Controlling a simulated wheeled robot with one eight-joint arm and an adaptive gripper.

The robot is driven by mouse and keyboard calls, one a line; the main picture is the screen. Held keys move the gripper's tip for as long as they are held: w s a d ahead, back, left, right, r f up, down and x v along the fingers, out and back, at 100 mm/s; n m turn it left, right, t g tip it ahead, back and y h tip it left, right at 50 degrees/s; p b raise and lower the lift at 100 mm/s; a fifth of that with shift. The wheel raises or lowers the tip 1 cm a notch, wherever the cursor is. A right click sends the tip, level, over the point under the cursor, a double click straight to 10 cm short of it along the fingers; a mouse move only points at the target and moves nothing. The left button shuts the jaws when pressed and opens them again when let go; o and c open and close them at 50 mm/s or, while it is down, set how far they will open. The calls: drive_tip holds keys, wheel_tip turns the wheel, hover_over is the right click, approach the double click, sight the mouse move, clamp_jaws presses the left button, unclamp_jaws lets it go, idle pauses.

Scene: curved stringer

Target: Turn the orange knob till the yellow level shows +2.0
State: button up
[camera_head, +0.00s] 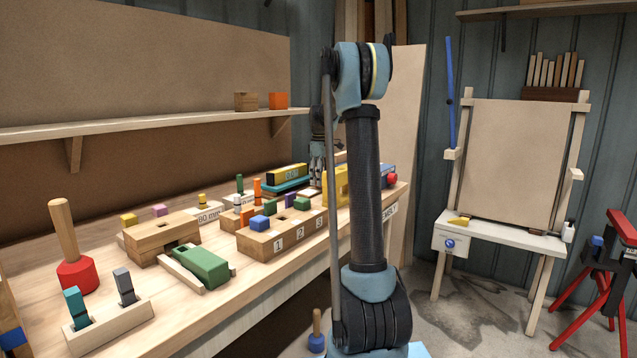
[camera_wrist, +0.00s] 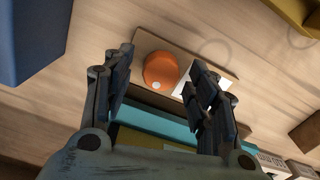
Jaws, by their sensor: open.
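The orange knob (camera_wrist: 161,70) shows in the wrist view, round, with a white dot on its edge, on a wooden plate (camera_wrist: 205,57). My gripper (camera_wrist: 162,62) is open, with one finger on each side of the knob. A gap shows on both sides; I cannot tell its height above the knob. In the head view, my gripper (camera_head: 316,165) is over the back of the bench, and I cannot make out the knob. The yellow level (camera_head: 285,175) lies on a teal base (camera_head: 289,187); its small display is too small to read.
The bench (camera_head: 235,295) holds several wooden blocks with coloured pegs, including a numbered block (camera_head: 283,236) in front. A yellow part (camera_head: 341,188) and a blue box with a red knob (camera_head: 391,180) stand to the right. A shelf (camera_head: 150,126) runs above the bench's back.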

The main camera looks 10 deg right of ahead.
drive_tip(key=shift+f, duration=0.35)
drive_tip(key=shift+c, duration=0.4)
drive_tip(key=c, duration=1)
drive_tip(key=shift+m, duration=0.3)
